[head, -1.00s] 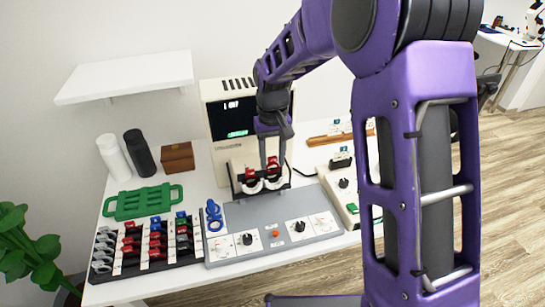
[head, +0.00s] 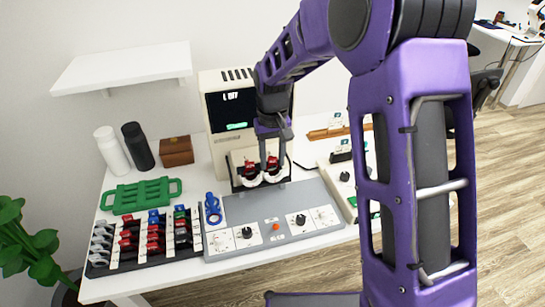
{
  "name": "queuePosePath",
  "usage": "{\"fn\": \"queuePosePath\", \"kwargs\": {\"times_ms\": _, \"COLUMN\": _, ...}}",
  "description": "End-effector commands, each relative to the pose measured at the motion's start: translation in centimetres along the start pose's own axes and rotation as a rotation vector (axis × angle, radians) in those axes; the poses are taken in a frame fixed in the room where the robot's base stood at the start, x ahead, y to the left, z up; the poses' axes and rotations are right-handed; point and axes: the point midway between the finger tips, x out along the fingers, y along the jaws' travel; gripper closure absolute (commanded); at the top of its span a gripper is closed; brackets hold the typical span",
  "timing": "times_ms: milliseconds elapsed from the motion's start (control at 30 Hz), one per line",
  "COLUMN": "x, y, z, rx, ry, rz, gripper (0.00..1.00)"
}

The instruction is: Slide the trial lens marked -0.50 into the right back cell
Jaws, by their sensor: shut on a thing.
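My gripper (head: 268,162) is at the front of the cream instrument, low over a dark holder with two white ring cells (head: 262,180). It is shut on a red-tabbed trial lens (head: 273,163) at the right cell. Whether the lens is seated in the back cell or just above it cannot be told. Another red-tabbed lens (head: 250,168) stands at the left cell. The markings are too small to read, and the fingers hide part of the lens.
A grey control panel (head: 275,205) lies in front. A black lens rack (head: 155,258) and green tray (head: 140,196) are to the left. The cream instrument (head: 215,85) rises behind. A cream box (head: 335,178) is to the right. A shelf (head: 125,72) hangs at upper left.

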Motion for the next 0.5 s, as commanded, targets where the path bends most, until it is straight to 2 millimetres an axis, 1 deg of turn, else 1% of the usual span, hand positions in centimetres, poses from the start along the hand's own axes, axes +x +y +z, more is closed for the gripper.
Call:
{"fn": "queuePosePath", "kwargs": {"times_ms": 233, "x": 0.06, "y": 0.00, "z": -0.01, "rx": 0.000, "ry": 0.000, "rz": 0.000, "gripper": 1.00}}
{"fn": "queuePosePath", "kwargs": {"times_ms": 267, "x": 0.06, "y": 0.00, "z": -0.01, "rx": 0.000, "ry": 0.000, "rz": 0.000, "gripper": 0.53}}
{"fn": "queuePosePath", "kwargs": {"times_ms": 300, "x": 0.06, "y": 0.00, "z": -0.01, "rx": 0.000, "ry": 0.000, "rz": 0.000, "gripper": 0.46}}
{"fn": "queuePosePath", "kwargs": {"times_ms": 433, "x": 0.05, "y": 0.00, "z": -0.01, "rx": 0.000, "ry": 0.000, "rz": 0.000, "gripper": 0.22}}
{"fn": "queuePosePath", "kwargs": {"times_ms": 467, "x": 0.05, "y": 0.00, "z": -0.01, "rx": 0.000, "ry": 0.000, "rz": 0.000, "gripper": 0.20}}
{"fn": "queuePosePath", "kwargs": {"times_ms": 500, "x": 0.05, "y": 0.00, "z": -0.01, "rx": 0.000, "ry": 0.000, "rz": 0.000, "gripper": 0.20}}
